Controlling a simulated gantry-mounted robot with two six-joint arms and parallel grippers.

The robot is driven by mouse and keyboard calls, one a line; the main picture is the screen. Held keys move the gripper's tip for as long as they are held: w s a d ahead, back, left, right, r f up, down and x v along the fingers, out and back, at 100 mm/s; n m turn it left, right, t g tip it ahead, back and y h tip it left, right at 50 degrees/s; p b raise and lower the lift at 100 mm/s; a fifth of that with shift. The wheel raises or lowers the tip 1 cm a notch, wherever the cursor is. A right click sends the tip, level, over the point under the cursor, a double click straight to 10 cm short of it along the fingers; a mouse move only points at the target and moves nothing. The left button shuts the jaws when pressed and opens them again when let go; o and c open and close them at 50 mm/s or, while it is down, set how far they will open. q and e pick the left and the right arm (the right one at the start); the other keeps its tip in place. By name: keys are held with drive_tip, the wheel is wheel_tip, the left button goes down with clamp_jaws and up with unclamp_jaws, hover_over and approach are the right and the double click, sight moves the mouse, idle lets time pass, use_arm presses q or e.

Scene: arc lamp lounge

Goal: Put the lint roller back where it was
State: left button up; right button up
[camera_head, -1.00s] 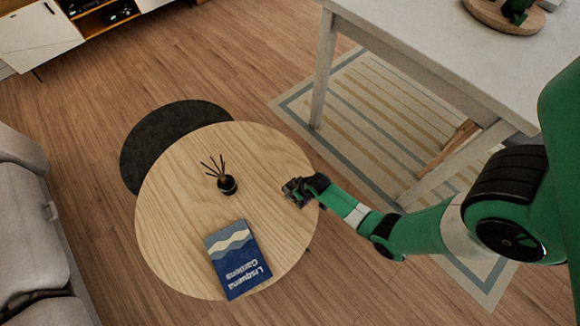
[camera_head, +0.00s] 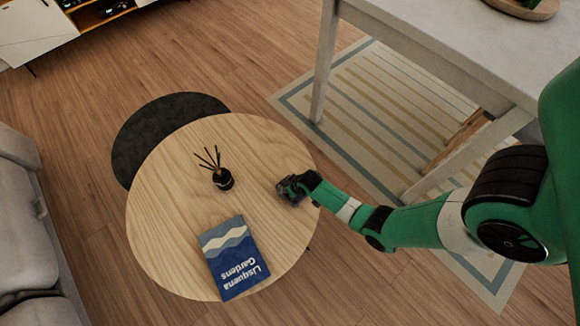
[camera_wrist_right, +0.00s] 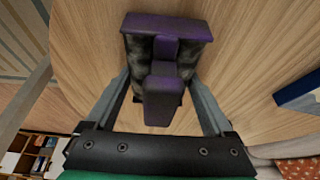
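The lint roller (camera_wrist_right: 165,95) fills the middle of the right wrist view, with purple parts and a dark grey, mottled body. My right gripper (camera_wrist_right: 160,85) has one finger on each side of it, and both fingertips appear to press against the dark body. In the head view, my right gripper (camera_head: 291,189) is over the right part of the round wooden table (camera_head: 180,200), where the roller is only a small dark shape. I cannot tell whether the roller touches the tabletop. My left gripper is out of view.
A blue book (camera_head: 234,258) lies on the front of the round table, and a reed diffuser (camera_head: 222,179) stands near its middle. A pale table (camera_head: 440,45) stands at upper right over a striped rug (camera_head: 375,110). A grey sofa (camera_head: 25,230) is at left.

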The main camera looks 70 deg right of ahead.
drive_tip(key=shift+o, duration=0.6)
drive_tip(key=shift+r, duration=0.25)
drive_tip(key=p+v, duration=1)
drive_tip(key=v, duration=0.1)
drive_tip(key=shift+r+p, duration=0.15)
drive_tip(key=shift+p, duration=0.15)
drive_tip(key=shift+s+a+r+p, duration=0.1)
drive_tip(key=shift+s+r+p, duration=0.05)
drive_tip(key=shift+r+p, duration=0.15)
